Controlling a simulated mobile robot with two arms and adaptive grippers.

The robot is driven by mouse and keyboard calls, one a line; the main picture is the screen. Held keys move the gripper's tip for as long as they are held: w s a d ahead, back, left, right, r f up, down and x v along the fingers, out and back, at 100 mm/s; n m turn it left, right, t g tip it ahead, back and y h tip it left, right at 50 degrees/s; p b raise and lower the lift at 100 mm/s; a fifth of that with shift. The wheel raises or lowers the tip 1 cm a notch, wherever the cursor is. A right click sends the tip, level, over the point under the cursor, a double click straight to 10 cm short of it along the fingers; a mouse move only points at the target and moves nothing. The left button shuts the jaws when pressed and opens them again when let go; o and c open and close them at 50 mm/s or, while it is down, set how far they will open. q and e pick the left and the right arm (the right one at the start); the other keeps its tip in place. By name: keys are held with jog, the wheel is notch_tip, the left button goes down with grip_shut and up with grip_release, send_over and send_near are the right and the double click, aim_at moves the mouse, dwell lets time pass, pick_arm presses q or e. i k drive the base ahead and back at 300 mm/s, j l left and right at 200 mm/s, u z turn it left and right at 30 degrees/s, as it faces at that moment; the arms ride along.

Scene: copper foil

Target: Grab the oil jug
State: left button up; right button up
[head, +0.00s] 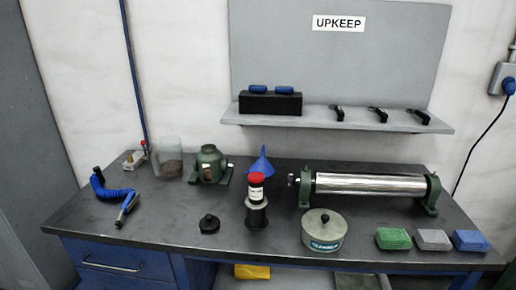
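I cannot tell for sure which thing is the oil jug. A yellow object (252,271) shows partly below the workbench's front edge, its shape mostly hidden. A translucent container (168,158) with something brown inside stands at the back left. Neither of my grippers is in view.
A shelf (310,121) hangs behind.

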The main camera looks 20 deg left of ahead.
aim_at(168, 150)
jog(key=u, duration=1.25)
